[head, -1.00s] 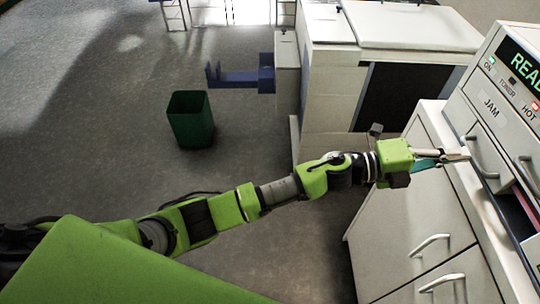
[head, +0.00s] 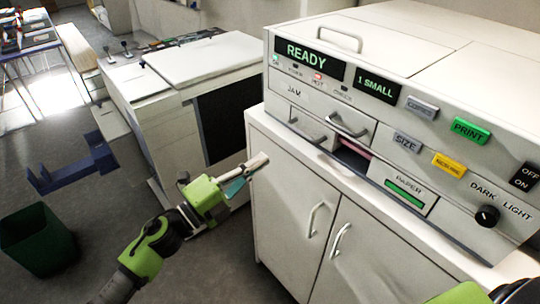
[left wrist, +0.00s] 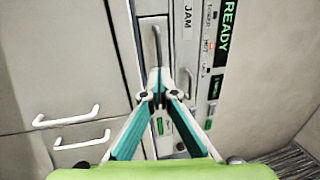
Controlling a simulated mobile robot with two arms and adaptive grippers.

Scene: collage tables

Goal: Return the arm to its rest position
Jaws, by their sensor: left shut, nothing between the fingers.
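My left arm is green and grey and reaches in from the bottom left of the head view. Its gripper (head: 258,162) is shut and empty, in front of the white cabinet's left edge and below the copier. In the left wrist view the teal-sided fingers (left wrist: 157,76) meet at their tips, with the copier's front panel and a metal handle behind them. A green piece of my body shows at the bottom right of the head view. My right gripper is not in view.
The copier (head: 400,165) with a lit READY display (head: 308,56) stands on a white cabinet (head: 290,190) with two door handles. A white machine (head: 165,115) stands behind my arm. A green bin (head: 40,240) and a blue bracket (head: 75,168) are at the left. Grey floor is open there.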

